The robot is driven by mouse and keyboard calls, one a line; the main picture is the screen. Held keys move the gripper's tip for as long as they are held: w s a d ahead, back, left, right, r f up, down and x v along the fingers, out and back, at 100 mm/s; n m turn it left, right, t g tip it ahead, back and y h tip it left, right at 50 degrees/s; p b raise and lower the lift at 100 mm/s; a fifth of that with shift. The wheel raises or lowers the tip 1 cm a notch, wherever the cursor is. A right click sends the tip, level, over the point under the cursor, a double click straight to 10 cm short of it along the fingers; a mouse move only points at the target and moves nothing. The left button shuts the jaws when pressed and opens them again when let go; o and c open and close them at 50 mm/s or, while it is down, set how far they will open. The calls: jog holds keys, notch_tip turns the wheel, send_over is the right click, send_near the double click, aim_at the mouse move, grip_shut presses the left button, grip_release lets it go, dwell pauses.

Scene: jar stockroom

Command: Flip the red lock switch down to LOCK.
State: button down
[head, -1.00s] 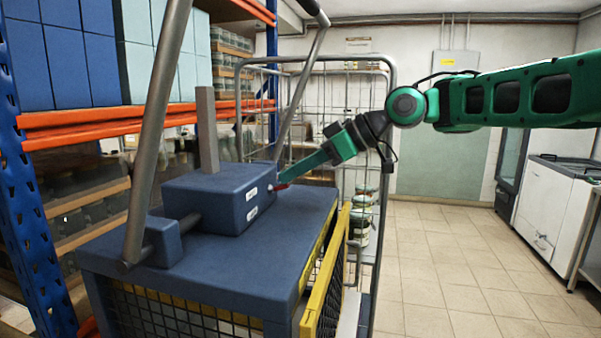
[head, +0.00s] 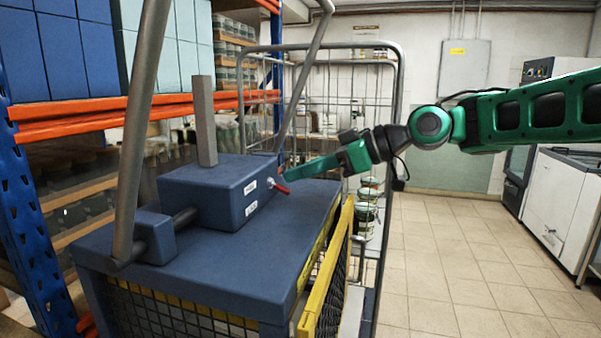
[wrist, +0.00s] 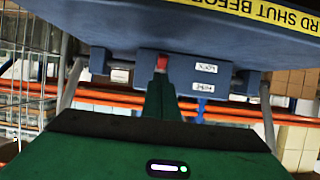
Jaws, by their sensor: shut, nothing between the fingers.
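The red lock switch (head: 281,187) is a small lever on the right face of the blue box (head: 215,195). In the head view it slants down and to the right from its pivot. Two white labels (head: 250,187) sit beside it, one above the other. My gripper (head: 288,176) is shut and empty, its tip close to the switch, just above it in the head view. In the wrist view the red switch (wrist: 161,64) shows right beyond the shut fingers (wrist: 160,92); the LOCK label (wrist: 206,68) is beside it. I cannot tell whether they touch.
The box stands on a blue-topped cart (head: 240,262) with grey tube handles and a yellow-edged mesh gate (head: 327,272). A wire roll cage (head: 395,130) stands behind my gripper. Blue and orange racking is on the left. Tiled floor (head: 440,270) is free at the right.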

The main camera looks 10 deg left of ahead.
jog(key=shift+r, duration=0.55)
jog(key=shift+r, duration=0.15)
jog(key=shift+d+r, duration=0.15)
jog(key=shift+r, duration=0.2)
jog(key=s+d, duration=0.2)
jog(key=d, duration=0.9)
jog(key=shift+r, duration=0.4)
